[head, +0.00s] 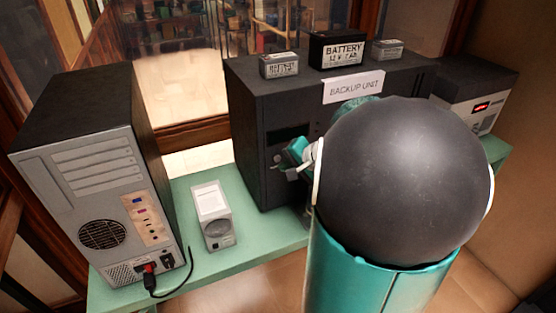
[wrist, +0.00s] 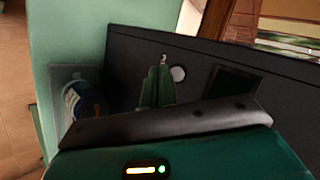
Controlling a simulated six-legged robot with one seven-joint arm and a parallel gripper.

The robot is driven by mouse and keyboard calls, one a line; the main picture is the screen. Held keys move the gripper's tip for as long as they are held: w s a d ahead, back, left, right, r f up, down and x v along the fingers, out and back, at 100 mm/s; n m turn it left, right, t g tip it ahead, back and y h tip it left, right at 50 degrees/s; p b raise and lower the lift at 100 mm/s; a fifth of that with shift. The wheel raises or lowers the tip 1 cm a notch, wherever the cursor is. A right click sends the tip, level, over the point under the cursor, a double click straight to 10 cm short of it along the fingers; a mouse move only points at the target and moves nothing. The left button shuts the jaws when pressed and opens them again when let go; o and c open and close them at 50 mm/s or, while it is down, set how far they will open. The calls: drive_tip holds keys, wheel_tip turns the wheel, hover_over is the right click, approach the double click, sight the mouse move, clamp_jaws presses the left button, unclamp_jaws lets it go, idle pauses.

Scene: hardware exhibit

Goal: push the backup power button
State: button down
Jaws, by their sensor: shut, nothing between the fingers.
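The backup unit (head: 290,180) is a large black box on the green table, with a white "BACKUP UNIT" label (head: 353,87) on its upper edge. A small round grey button (head: 277,159) shows on its front face, below a dark panel. In the wrist view the button (wrist: 178,74) is a pale disc on the dark face, beside a dark square panel (wrist: 232,84). My gripper (head: 292,158) is in front of this face, close to the button. In the wrist view its green fingers (wrist: 160,70) are together and empty, just left of the button. Whether they touch the face is unclear.
A grey computer tower (head: 95,170) and a small white speaker-like box (head: 213,215) stand left on the green table (head: 265,236). Batteries (head: 337,51) sit on top of the unit. A device with a red display (head: 480,107) stands at right. My arm hides part of the unit.

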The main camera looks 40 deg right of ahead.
drive_tip(key=shift+s+a, duration=0.25)
drive_tip(key=shift+s, duration=0.6)
drive_tip(key=shift+s+a, duration=0.2)
drive_tip(key=shift+s, duration=0.6)
drive_tip(key=shift+s+a, duration=0.25)
drive_tip(key=shift+s, duration=0.6)
